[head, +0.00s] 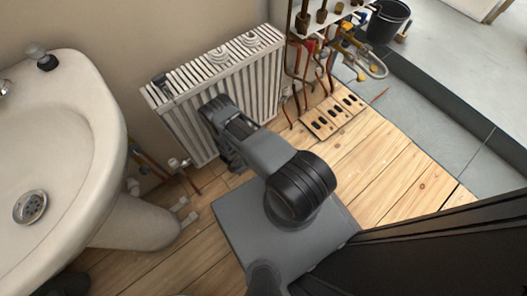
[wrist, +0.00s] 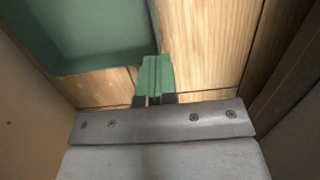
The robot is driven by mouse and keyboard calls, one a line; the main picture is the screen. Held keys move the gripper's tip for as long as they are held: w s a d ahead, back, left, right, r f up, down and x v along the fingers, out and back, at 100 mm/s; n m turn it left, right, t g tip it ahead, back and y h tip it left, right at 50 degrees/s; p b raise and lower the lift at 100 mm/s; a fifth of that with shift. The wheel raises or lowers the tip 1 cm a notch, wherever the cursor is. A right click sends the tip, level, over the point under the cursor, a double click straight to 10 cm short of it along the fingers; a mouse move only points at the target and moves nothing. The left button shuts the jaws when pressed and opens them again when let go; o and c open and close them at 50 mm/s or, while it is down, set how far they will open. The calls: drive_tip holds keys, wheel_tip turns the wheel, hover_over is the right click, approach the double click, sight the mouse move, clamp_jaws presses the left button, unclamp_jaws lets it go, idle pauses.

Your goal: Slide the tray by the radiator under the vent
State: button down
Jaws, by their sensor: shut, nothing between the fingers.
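A green tray (wrist: 85,35) lies on the wooden floor at the upper left of the wrist view, only partly in frame. My gripper (wrist: 154,72) is shut and empty, its narrow green-looking fingertips together just beside the tray's right side. I cannot tell whether they touch it. In the head view the tray and my fingertips are hidden, and my arm reaches down in front of the white radiator (head: 185,108). A small dark fitting (head: 160,80) sits at the radiator's upper left end. I cannot tell whether it is the vent.
A washbasin (head: 75,120) on its pedestal stands left of the radiator. Copper pipes and a slotted wooden block (head: 333,116) are to its right. A black bucket (head: 388,20) stands at the back right. Wooden floor (head: 405,165) is clear at right.

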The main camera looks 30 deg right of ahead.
drive_tip(key=d+b, duration=0.1)
drive_tip(key=d, duration=0.4)
drive_tip(key=w+d+b, duration=0.1)
drive_tip(key=d+b, duration=0.1)
drive_tip(key=d, duration=0.3)
drive_tip(key=d+b, duration=0.1)
drive_tip(key=d, duration=0.4)
drive_tip(key=shift+w+f+b, duration=0.1)
drive_tip(key=shift+w+b, duration=0.2)
drive_tip(key=shift+w, duration=0.1)
drive_tip(key=shift+f+b, duration=0.65)
drive_tip(key=shift+f, duration=0.1)
